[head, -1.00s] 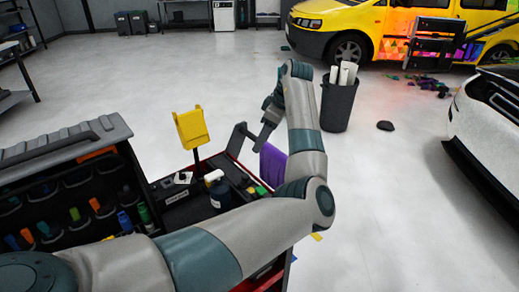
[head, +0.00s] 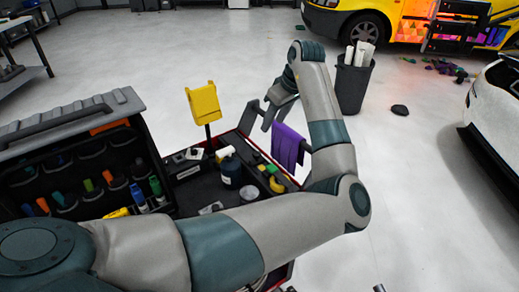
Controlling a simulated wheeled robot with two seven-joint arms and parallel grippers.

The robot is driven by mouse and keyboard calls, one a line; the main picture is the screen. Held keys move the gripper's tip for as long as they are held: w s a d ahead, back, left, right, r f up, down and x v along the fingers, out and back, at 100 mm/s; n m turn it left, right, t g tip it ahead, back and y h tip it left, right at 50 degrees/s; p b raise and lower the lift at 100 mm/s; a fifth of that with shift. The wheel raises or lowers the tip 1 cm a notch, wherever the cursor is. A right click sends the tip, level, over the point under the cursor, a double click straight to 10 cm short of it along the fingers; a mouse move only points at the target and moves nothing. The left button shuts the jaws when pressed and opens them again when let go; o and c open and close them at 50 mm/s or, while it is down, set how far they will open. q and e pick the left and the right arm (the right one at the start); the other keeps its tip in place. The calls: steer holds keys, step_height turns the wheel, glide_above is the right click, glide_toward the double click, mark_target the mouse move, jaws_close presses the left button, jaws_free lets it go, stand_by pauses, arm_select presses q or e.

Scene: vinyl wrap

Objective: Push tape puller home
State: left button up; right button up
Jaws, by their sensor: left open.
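My left gripper (head: 268,116) is open at the end of my left arm, which reaches across the front of the tool cart. Its fingers point down, near the cart's handle and above and left of a purple cloth (head: 288,146). I see nothing between its fingers. I cannot tell for certain which item is the tape puller; several small tools lie in the cart's open top tray (head: 217,188), among them yellow pieces (head: 274,183). My arm hides the near part of the tray. My right gripper is not in view.
A yellow holder (head: 203,103) stands on a post at the tray's back edge. The raised tool lid (head: 82,165) is on the left. A dark bin (head: 353,85) with white rolls stands beyond my arm.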

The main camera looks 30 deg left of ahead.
arm_select(q)
steer(key=shift+s+m, duration=0.2)
steer(key=shift+m, duration=0.1)
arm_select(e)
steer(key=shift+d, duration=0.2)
arm_select(q)
steer(key=shift+f, duration=0.1)
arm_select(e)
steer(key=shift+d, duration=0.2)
arm_select(q)
steer(key=p, duration=0.4)
glide_toward(258, 154)
steer(key=x, duration=0.8)
steer(key=shift+a, duration=0.1)
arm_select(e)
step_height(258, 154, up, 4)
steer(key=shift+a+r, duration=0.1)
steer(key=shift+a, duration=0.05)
arm_select(q)
steer(key=shift+c, duration=0.3)
jaws_close()
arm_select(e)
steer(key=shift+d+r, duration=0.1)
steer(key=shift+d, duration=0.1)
